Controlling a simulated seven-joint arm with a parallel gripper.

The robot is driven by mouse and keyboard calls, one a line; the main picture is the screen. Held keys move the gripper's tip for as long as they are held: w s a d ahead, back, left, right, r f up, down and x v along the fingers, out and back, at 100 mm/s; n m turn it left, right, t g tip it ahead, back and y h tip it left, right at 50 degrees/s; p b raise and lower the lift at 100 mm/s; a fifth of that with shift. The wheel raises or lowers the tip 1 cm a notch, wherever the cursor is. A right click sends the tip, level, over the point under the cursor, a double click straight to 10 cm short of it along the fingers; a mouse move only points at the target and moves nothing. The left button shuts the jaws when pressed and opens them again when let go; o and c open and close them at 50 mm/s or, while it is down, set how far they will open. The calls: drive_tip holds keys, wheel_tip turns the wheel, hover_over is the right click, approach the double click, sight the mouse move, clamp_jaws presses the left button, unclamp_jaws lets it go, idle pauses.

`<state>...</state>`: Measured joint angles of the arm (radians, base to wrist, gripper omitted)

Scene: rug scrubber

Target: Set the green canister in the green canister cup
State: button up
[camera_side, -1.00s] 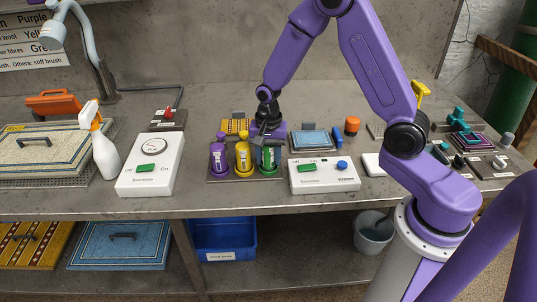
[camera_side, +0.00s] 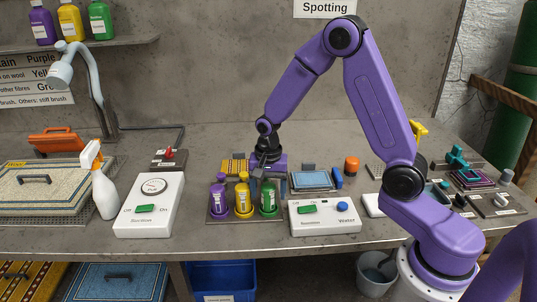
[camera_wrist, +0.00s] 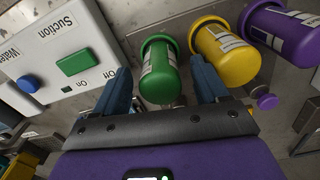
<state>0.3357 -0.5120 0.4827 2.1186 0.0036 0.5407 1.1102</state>
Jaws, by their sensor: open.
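The green canister (camera_side: 268,197) stands upright in the green canister cup (camera_side: 268,212), at the right end of a row with the yellow and purple ones. In the wrist view the green canister (camera_wrist: 159,80) shows its top end towards me, and the cup's green rim (camera_wrist: 157,38) is around its base. My gripper (camera_side: 265,178) is just above and behind the canister in the side view. In the wrist view my gripper (camera_wrist: 163,82) is open, with one blue finger on each side of the canister and visible gaps between. It holds nothing.
The yellow canister (camera_side: 242,194) and purple canister (camera_side: 218,200) stand close to the left. A white switch box (camera_side: 325,218) with a green switch is close to the right. A blue pad (camera_side: 310,180) lies behind that box.

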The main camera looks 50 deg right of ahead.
wheel_tip(320, 180, up, 14)
drive_tip(key=shift+r, duration=0.15)
idle(2.7)
